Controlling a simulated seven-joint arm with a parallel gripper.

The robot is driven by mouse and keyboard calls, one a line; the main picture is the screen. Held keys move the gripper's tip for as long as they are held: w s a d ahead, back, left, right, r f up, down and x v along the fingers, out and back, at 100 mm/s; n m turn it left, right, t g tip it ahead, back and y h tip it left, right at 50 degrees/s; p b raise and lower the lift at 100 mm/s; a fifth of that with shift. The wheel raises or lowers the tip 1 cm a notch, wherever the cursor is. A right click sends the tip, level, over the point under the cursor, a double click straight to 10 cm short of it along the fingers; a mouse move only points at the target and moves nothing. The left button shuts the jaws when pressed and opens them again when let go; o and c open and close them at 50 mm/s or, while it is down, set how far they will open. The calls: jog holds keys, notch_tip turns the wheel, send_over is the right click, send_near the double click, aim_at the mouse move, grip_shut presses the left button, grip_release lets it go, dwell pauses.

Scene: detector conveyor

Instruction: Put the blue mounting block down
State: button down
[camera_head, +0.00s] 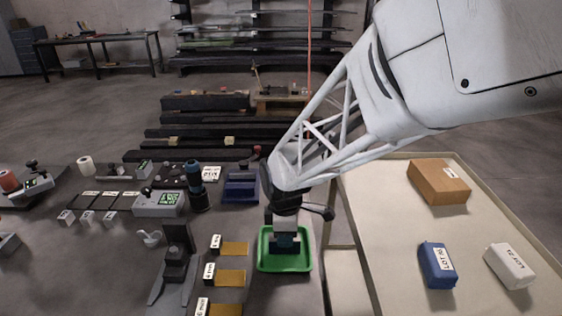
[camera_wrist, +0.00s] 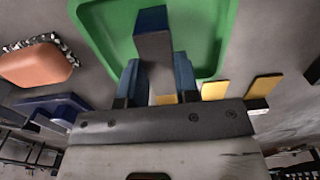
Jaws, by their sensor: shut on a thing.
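My gripper (camera_wrist: 160,82) points down over the green tray and is shut on a dark slate-grey block (camera_wrist: 153,47), with blue parts along both sides of the grip. I take the held piece to be the mounting block, though its front face looks more grey than blue. In the head view my gripper (camera_head: 285,236) hides most of it. The green tray (camera_head: 304,266) lies under it, its rim also showing in the wrist view (camera_wrist: 215,62). The block is within the tray's outline; I cannot tell whether it touches the tray floor.
Yellow strips with labelled blocks (camera_head: 232,276) lie left of the tray, and a dark stand (camera_head: 176,262) beyond them. A blue holder (camera_head: 241,188) stands behind. On the right, a pale bench (camera_head: 389,228) carries a brown box (camera_head: 437,182), a blue labelled block (camera_head: 436,266) and a white block (camera_head: 509,266).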

jog(key=shift+f, duration=0.15)
jog(key=c, duration=0.8)
grip_release()
jog(key=shift+c, duration=0.2)
notch_tip(320, 180, up, 12)
jog(key=shift+d+r, duration=0.1)
jog(key=shift+r, duration=0.1)
dwell(0.3)
jog(key=s+d+r+m+t, duration=0.2)
jog(key=s+d+r+m, duration=0.1)
jog(key=s+d+m, duration=1.3)
jog(key=shift+s+d+m+t, duration=0.3)
jog(key=shift+s+d+m, duration=0.05)
jog(key=shift+s+m, duration=0.85)
